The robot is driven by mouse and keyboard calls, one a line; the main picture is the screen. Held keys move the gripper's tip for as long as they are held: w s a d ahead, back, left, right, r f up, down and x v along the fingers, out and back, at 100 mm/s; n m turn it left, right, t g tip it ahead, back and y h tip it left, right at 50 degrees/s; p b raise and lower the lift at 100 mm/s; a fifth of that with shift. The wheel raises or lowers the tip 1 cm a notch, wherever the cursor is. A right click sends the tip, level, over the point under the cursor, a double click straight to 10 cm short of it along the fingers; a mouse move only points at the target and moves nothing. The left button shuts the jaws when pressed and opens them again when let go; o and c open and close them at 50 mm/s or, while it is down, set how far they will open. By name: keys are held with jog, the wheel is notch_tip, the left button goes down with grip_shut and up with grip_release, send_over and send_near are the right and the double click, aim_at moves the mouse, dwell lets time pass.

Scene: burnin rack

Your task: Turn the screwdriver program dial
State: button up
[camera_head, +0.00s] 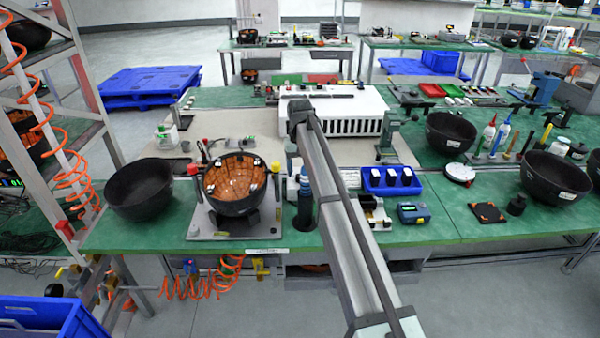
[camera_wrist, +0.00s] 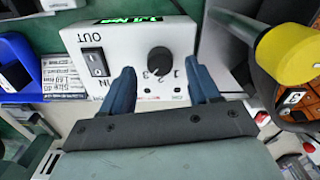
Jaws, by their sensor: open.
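The program dial (camera_wrist: 160,60) is a round black knob on a white controller box (camera_wrist: 120,46) in the wrist view. The numbers 1, 2 and 3 are printed beside it. The box has a black rocker switch (camera_wrist: 95,62), OUT and IN labels, and a lit green display (camera_wrist: 129,19) at its top edge. My gripper (camera_wrist: 160,71) is open, with one blue finger to the left and one to the right of the dial in the picture. I see no contact with the dial; the depth gap is unclear. In the head view I cannot make out the dial.
A yellow knob (camera_wrist: 291,54) and a brown bowl part lie right of the box in the wrist view. In the head view, a bowl with a brown inside (camera_head: 236,184) stands left of my arm. A blue bin (camera_head: 390,190) and a blue device (camera_head: 413,213) stand to the right.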

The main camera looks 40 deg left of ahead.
notch_tip(320, 180, up, 12)
dwell(0.4)
jog(key=shift+f, duration=0.15)
dwell(0.3)
